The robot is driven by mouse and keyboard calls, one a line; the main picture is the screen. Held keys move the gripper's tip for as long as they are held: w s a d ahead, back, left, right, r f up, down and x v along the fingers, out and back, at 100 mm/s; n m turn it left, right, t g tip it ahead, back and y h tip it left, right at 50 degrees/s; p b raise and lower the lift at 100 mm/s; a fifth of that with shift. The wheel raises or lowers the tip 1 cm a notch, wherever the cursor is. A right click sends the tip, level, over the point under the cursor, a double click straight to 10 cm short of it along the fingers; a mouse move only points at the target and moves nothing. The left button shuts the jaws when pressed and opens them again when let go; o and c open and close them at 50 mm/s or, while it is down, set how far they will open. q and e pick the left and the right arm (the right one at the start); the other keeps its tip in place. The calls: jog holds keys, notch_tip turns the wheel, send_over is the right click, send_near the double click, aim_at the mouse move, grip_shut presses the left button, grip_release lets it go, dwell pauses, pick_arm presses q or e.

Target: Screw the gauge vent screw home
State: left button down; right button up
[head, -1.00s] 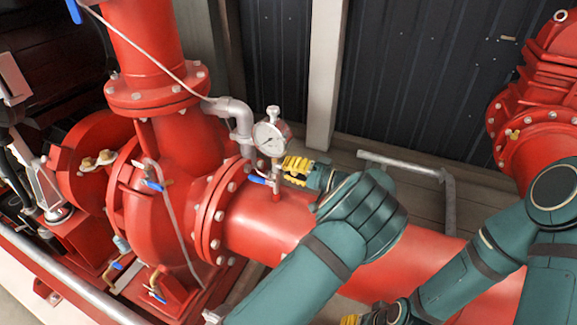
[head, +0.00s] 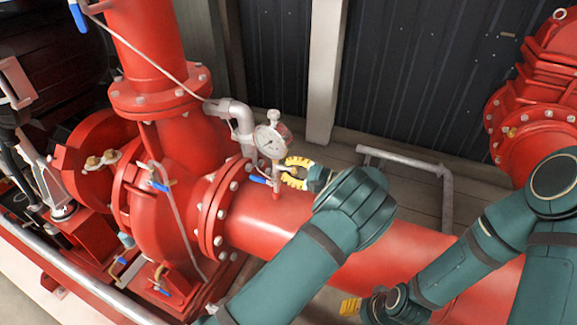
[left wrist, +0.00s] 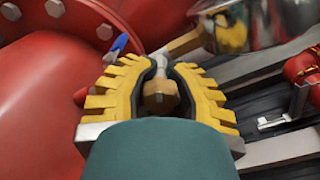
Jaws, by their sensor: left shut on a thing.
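The pressure gauge (head: 270,140) has a white dial and stands on a short stem above the red pipe. My left gripper (head: 295,172) is just right of that stem, level with the blue-handled valve. In the left wrist view, the yellow fingers of my left gripper (left wrist: 160,85) curve round a small brass piece, which looks like the vent screw (left wrist: 160,98). They are shut on it. A brass stem (left wrist: 184,44) runs behind it toward the shiny gauge body (left wrist: 265,22). My right gripper (head: 350,306) is low in the head view, its fingers small and partly hidden.
A large red pipe (head: 390,245) runs under my left arm. A bolted flange (head: 212,215) stands left of the gauge. A small blue valve handle (head: 258,179) is close to my left gripper. A grey rail (head: 405,158) is behind, right.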

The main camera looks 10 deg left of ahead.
pick_arm(q)
jog(key=m, duration=0.2)
jog(key=m+p, duration=0.1)
jog(key=m, duration=0.1)
jog(key=m+p, duration=0.1)
jog(key=m, duration=0.1)
jog(key=shift+d+m, duration=0.3)
jog(key=m+p, duration=0.1)
jog(key=m, duration=0.3)
jog(key=shift+f+m, duration=0.15)
jog(key=shift+m, duration=0.25)
jog(key=c, duration=1.1)
grip_release()
jog(key=shift+c, duration=0.2)
jog(key=o, duration=0.5)
jog(key=shift+d, duration=0.2)
jog(key=shift+a, duration=0.25)
jog(key=d, duration=0.4)
jog(key=s+d, duration=0.1)
jog(key=d, duration=0.3)
jog(key=s+d, duration=0.1)
jog(key=d, duration=0.3)
jog(key=shift+s, duration=0.25)
